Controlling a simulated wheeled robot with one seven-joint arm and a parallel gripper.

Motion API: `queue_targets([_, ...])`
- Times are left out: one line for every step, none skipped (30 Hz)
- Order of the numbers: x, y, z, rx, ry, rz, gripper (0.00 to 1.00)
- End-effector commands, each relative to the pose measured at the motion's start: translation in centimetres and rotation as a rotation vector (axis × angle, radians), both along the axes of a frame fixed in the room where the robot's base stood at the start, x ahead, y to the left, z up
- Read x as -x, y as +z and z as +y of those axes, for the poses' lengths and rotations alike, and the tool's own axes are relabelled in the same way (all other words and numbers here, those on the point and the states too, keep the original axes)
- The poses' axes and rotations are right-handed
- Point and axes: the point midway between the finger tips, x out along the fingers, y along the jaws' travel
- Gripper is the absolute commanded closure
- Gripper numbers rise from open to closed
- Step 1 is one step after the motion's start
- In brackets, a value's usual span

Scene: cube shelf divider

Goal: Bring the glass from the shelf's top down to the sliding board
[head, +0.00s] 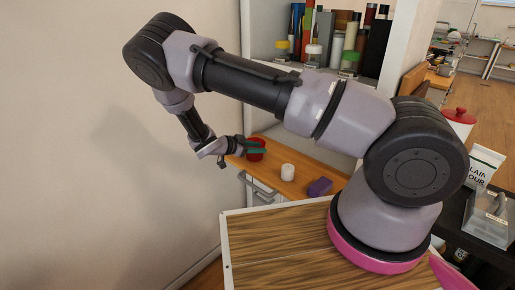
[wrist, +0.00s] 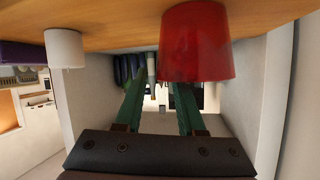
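A red, tapered glass (head: 257,142) stands upright on the orange wooden sliding board (head: 271,181), near its left end. No other glass shows, and the shelf's top is out of view. My gripper (head: 258,151) is beside the glass, with a green finger crossing in front of it in the head view. In the upside-down wrist view, the fingers (wrist: 157,88) are spread with a visible gap and nothing held between them. The glass (wrist: 197,42) there covers the right finger's tip; I cannot tell whether they touch. The board (wrist: 115,22) lies along the top.
A white cup (head: 287,173) and a purple block (head: 320,187) stand on the board right of the glass. The shelf (head: 291,77) above holds jars and several books or boxes. A wall (head: 100,150) is at left. A wooden-topped surface (head: 275,245) lies in front.

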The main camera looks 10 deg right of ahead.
Motion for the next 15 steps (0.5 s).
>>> queue_targets([0.0, 0.0, 0.0, 0.000, 0.000, 0.000, 0.62])
queue_targets([0.0, 0.0, 0.0, 0.000, 0.000, 0.000, 0.62])
queue_targets([0.0, 0.1, 0.2, 0.000, 0.001, 0.000, 0.62])
queue_targets([0.1, 0.2, 0.3, 0.000, 0.001, 0.000, 0.62])
queue_targets([0.2, 0.3, 0.6, 0.000, 0.002, -0.001, 0.62])
queue_targets([0.3, 0.5, 1.0, 0.000, 0.002, -0.002, 0.62])
queue_targets([0.5, 0.7, 1.3, -0.001, 0.002, -0.003, 0.62])
queue_targets([0.7, 0.9, 1.8, -0.002, 0.002, -0.003, 0.62])
queue_targets([1.0, 1.1, 2.4, -0.003, 0.003, -0.003, 0.62])
queue_targets([1.2, 1.4, 2.9, -0.003, 0.003, -0.003, 0.62])
queue_targets([1.4, 1.7, 3.5, -0.002, 0.004, -0.003, 0.62])
queue_targets([1.8, 2.0, 4.2, -0.001, 0.004, -0.003, 0.62])
queue_targets([2.1, 2.3, 4.8, -0.002, 0.003, -0.004, 0.62])
queue_targets([2.3, 2.5, 5.4, -0.003, 0.003, -0.003, 0.62])
queue_targets([2.6, 2.9, 6.0, -0.002, 0.003, -0.003, 0.62])
